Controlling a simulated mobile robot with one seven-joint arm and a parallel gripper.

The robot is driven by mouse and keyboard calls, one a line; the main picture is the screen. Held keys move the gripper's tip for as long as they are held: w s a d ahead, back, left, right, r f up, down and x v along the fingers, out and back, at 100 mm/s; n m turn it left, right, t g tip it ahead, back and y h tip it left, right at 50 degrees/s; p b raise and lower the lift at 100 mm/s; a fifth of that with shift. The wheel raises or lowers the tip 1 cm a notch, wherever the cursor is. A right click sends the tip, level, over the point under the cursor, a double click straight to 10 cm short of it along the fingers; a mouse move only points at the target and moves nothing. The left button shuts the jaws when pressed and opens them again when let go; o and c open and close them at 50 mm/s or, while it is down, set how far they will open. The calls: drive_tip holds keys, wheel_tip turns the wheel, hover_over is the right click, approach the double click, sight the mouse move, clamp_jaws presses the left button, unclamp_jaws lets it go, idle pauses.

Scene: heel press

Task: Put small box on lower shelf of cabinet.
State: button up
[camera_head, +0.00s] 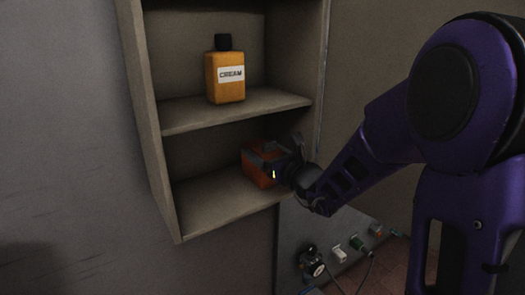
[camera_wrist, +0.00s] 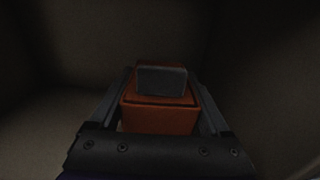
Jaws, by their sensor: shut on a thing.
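A small orange-red box (camera_head: 258,169) is inside the lower compartment of the wall cabinet (camera_head: 152,120), toward its right side. My gripper (camera_head: 270,158) reaches in from the right and is shut on the box. In the wrist view the box (camera_wrist: 160,118) sits between the two fingers, with a grey patch on its upper part. The lower shelf (camera_head: 215,197) is bare to the left of the box. I cannot tell whether the box's underside touches the shelf.
An orange cream bottle (camera_head: 225,75) with a black cap stands on the upper shelf (camera_head: 270,101), above the box. The cabinet's right wall is close to my arm. Below the cabinet is a grey panel (camera_head: 300,232) with several plugs or connectors and a cable.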

drive_tip(key=o, duration=1.3)
drive_tip(key=shift+f, duration=0.1)
drive_tip(key=shift+d, duration=0.1)
drive_tip(key=v, duration=1.2)
drive_tip(key=shift+p, duration=0.3)
